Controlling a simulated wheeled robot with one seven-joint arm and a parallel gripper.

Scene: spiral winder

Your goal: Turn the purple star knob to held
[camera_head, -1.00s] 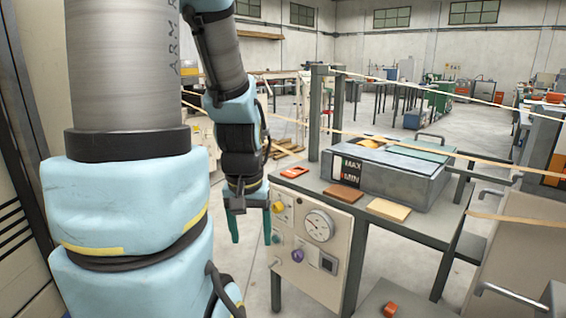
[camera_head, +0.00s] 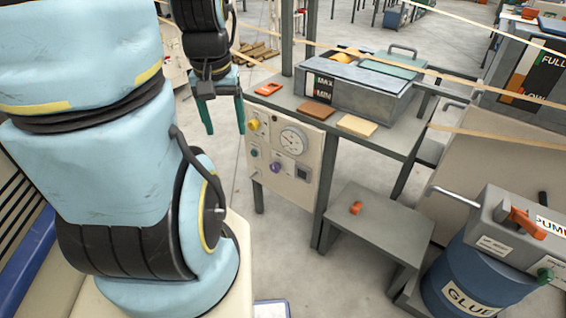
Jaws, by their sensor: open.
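The purple star knob (camera_head: 275,168) is on the lower middle of a cream control panel (camera_head: 312,150) in the head view. It is small, and I cannot read its setting or any labels around it. My gripper (camera_head: 225,130) hangs with its two teal fingers pointing down, up and left of the knob, beside the panel's left edge. The fingers are apart with nothing between them. My gripper does not appear to touch the panel.
The panel also bears a yellow knob (camera_head: 253,124), a round gauge (camera_head: 293,140) and a dark square fitting (camera_head: 303,173). A grey bench (camera_head: 390,140) extends behind it. A low grey table (camera_head: 385,222) and a blue glue drum (camera_head: 465,275) stand at right. Floor left of the panel is clear.

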